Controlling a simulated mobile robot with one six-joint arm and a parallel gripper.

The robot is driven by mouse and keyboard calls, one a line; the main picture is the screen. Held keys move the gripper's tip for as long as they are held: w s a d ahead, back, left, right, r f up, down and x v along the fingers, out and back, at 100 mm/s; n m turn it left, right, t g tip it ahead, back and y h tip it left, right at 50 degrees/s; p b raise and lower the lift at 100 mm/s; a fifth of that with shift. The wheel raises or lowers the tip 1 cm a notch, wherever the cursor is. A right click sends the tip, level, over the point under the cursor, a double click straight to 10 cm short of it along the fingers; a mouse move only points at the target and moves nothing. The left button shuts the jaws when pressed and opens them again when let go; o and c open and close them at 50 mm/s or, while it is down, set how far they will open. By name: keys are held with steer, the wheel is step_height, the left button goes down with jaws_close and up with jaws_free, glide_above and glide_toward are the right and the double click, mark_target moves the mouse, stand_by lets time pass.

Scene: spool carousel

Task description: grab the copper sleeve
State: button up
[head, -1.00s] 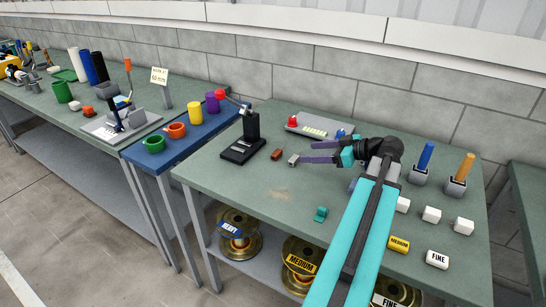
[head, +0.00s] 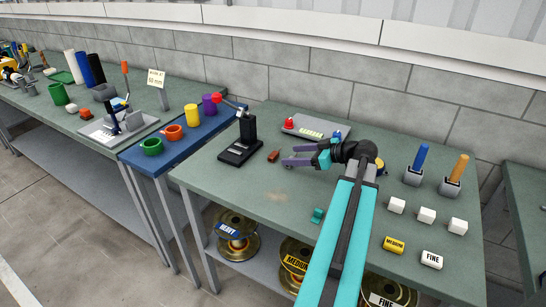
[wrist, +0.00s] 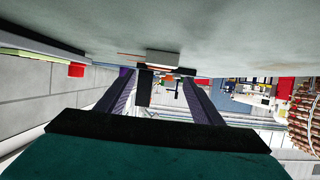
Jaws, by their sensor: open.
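A small copper-brown piece (head: 273,156), which looks like the copper sleeve, lies on the green bench top in the head view. My gripper (head: 288,155) is open just to the right of it, its two purple fingers low over the bench and pointing left. The piece is beyond the fingertips, apart from them. In the wrist view my gripper (wrist: 160,76) shows both fingers spread, with the bench top overhead. A pale grey block (wrist: 165,59) sits between or just past the fingertips there. I cannot clearly make out the sleeve in that view.
A black lever press (head: 241,150) stands left of the copper-brown piece. A grey box with a red button (head: 289,123) is behind. A teal piece (head: 318,215) is in front of my gripper.

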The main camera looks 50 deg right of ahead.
mark_target(273, 154)
steer(key=shift+x, duration=1.1)
steer(key=shift+w, duration=0.1)
steer(key=shift+w+a+p, duration=0.15)
steer(key=shift+w+p, duration=0.45)
steer(key=shift+p+x, duration=0.7)
steer(key=shift+x, duration=1.25)
steer(key=c, duration=1.1)
steer(key=shift+r, duration=0.1)
